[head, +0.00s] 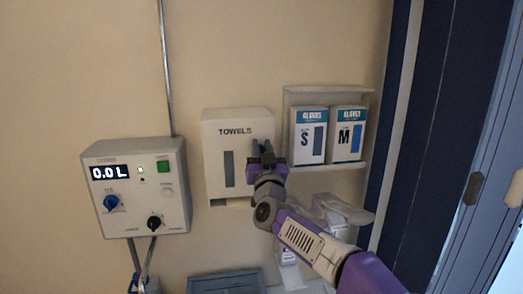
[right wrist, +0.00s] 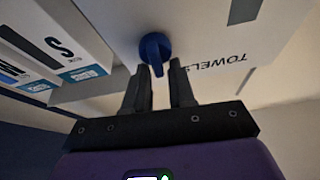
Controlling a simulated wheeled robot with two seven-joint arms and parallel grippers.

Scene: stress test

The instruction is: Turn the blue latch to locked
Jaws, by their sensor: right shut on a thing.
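The blue latch (head: 256,146) is on the front of the white towel dispenser (head: 215,160), near its right edge, and is mostly hidden by my right gripper (head: 264,156) in the head view. In the right wrist view the latch (right wrist: 154,46) shows as a round knob with a narrow handle. The handle reaches down between the two dark fingers of my right gripper (right wrist: 161,70), which is shut on it. I cannot tell from the views whether the latch stands at locked. My left gripper is not in view.
A control box (head: 140,215) with a display reading 0.0 L, a green button and knobs hangs at the left. Glove boxes marked S (head: 305,145) and M (head: 346,145) stand on a shelf close right of the dispenser. A door frame (head: 395,150) is farther right.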

